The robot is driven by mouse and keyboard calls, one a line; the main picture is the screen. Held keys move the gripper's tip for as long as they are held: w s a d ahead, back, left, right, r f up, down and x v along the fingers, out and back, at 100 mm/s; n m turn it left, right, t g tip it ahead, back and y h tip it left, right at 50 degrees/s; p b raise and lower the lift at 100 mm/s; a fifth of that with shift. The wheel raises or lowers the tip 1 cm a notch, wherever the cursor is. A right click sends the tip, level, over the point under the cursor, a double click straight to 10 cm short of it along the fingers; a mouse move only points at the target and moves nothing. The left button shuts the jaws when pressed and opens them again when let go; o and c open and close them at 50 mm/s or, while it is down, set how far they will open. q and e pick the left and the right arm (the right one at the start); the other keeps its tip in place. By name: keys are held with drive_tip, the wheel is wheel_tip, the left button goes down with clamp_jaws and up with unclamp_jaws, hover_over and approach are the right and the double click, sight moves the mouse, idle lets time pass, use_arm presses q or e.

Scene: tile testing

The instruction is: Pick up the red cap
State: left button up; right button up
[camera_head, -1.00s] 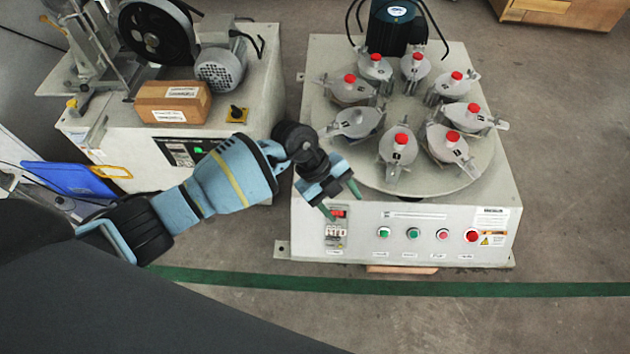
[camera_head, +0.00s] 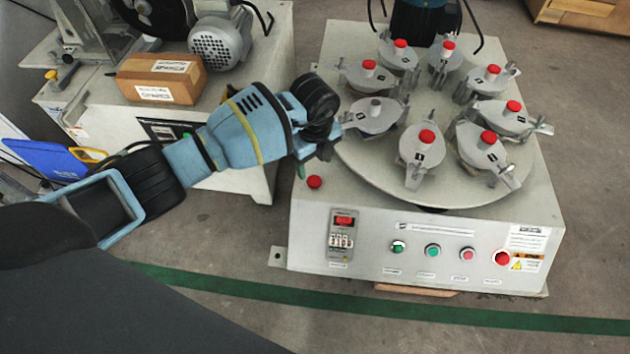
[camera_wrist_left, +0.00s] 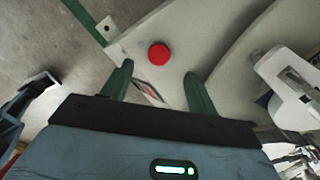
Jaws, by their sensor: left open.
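A loose red cap (camera_head: 314,181) sits on the left part of the grey machine's top (camera_head: 322,230), beside the round turntable. It also shows in the left wrist view (camera_wrist_left: 159,54), just beyond the fingertips and between their lines. My left gripper (camera_wrist_left: 157,74) is open and empty, with its two green fingers apart. In the head view my left gripper (camera_head: 306,168) is just behind and above the cap, its fingers mostly hidden by the wrist. The nearest-left grey pot (camera_head: 376,116) on the turntable has a bare grey post, while the other pots carry red caps. My right gripper is not shown.
Several clamped pots with wing-like handles stand on the turntable (camera_head: 440,196), right of my gripper. Buttons line the machine's front, including a red one (camera_head: 502,257). Another machine with a cardboard box (camera_head: 162,78) stands at the left, with a floor gap between.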

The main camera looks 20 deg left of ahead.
sight(313, 179)
use_arm(q)
drive_tip(key=shift+a+f+b, duration=0.15)
drive_tip(key=shift+f+b, duration=0.65)
drive_tip(key=shift+f, duration=0.7)
drive_tip(key=shift+a+f+b, duration=0.1)
drive_tip(key=shift+f+b, duration=0.7)
drive_tip(key=shift+f, duration=0.7)
drive_tip(key=shift+w+f, duration=0.1)
drive_tip(key=shift+f, duration=0.15)
drive_tip(key=shift+c, duration=0.5)
drive_tip(key=c, duration=1)
